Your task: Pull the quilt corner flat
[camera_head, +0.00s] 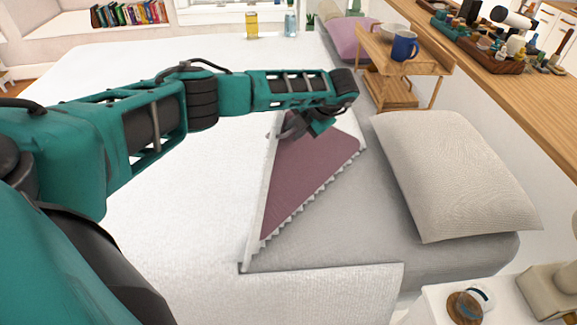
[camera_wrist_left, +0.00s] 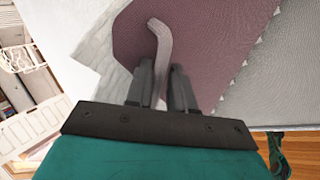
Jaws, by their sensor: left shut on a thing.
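The quilt (camera_head: 185,215) is white on top and covers most of the bed. Its corner is folded back, showing a mauve underside (camera_head: 308,172) with a scalloped edge, beside the bare grey sheet (camera_head: 345,235). My left gripper (camera_head: 305,128) is at the far end of the fold. In the left wrist view its two fingers (camera_wrist_left: 160,82) are shut on a pale strip of the quilt (camera_wrist_left: 161,45) that stands between them, with the mauve underside (camera_wrist_left: 205,50) beyond. The exact grip in the head view is partly hidden by the gripper. My right gripper is not in view.
A beige pillow (camera_head: 450,175) lies right of the fold. A wooden bed tray (camera_head: 400,65) with a blue mug (camera_head: 404,46) stands beyond it. A cluttered wooden counter (camera_head: 535,95) runs along the right. A white bedside table (camera_head: 425,308) is at front right.

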